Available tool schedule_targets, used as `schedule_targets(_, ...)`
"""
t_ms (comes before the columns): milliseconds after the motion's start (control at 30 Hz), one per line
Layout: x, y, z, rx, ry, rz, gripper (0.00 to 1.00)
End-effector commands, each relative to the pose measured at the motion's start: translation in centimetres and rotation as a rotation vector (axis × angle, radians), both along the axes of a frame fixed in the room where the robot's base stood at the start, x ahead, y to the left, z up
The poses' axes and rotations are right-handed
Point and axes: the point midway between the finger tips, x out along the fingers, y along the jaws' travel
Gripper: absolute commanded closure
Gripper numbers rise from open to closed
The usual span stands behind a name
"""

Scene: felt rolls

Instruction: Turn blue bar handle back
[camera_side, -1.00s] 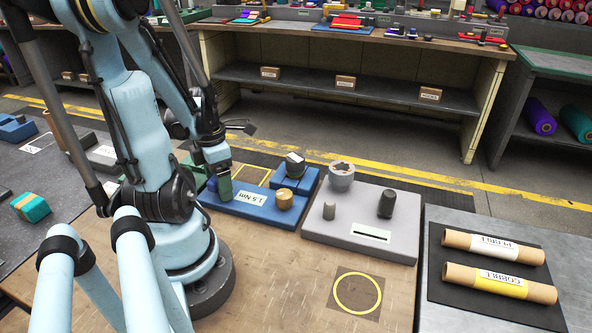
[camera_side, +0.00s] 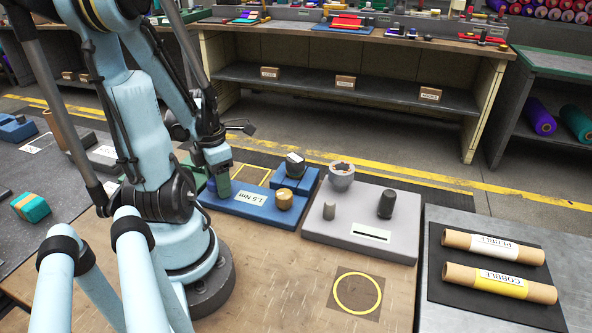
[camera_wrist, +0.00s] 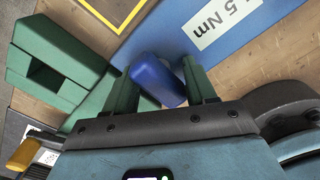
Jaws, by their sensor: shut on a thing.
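The blue bar handle (camera_wrist: 157,80) shows in the wrist view between the two green fingers of my gripper (camera_wrist: 160,88). The fingers are shut on it, one on each side. Part of the handle's near end is hidden by the gripper body. Below it lies a blue base plate (camera_wrist: 156,30) with a white "1.5 Nm" label (camera_wrist: 215,25). In the side view my gripper (camera_side: 222,188) is low at the left end of the blue base plate (camera_side: 270,212), and the handle is mostly hidden there.
A brass knob (camera_side: 285,199) and a dark knob with a white mark (camera_side: 295,165) stand on the blue fixtures. A grey block with posts (camera_side: 340,243) stands to the right. A green block (camera_wrist: 50,70) is left of the handle in the wrist view. The wooden bench front is mostly clear.

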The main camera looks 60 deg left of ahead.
Motion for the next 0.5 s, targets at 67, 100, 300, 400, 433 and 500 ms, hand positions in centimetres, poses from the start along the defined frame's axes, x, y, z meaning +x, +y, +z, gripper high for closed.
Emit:
schedule_targets(67, 0.04, 0.02, 0.0, 0.001, -0.001, 0.084, 0.91)
schedule_targets(100, 0.04, 0.03, 0.0, 0.001, -0.001, 0.137, 0.94)
schedule_targets(300, 0.04, 0.02, 0.0, 0.0, -0.001, 0.138, 0.35)
schedule_targets(400, 0.03, 0.02, -0.01, 0.0, -0.001, 0.138, 0.35)
schedule_targets(433, 0.03, 0.02, -0.01, 0.0, -0.001, 0.138, 0.35)
schedule_targets(500, 0.03, 0.02, 0.04, 0.0, -0.001, 0.138, 0.35)
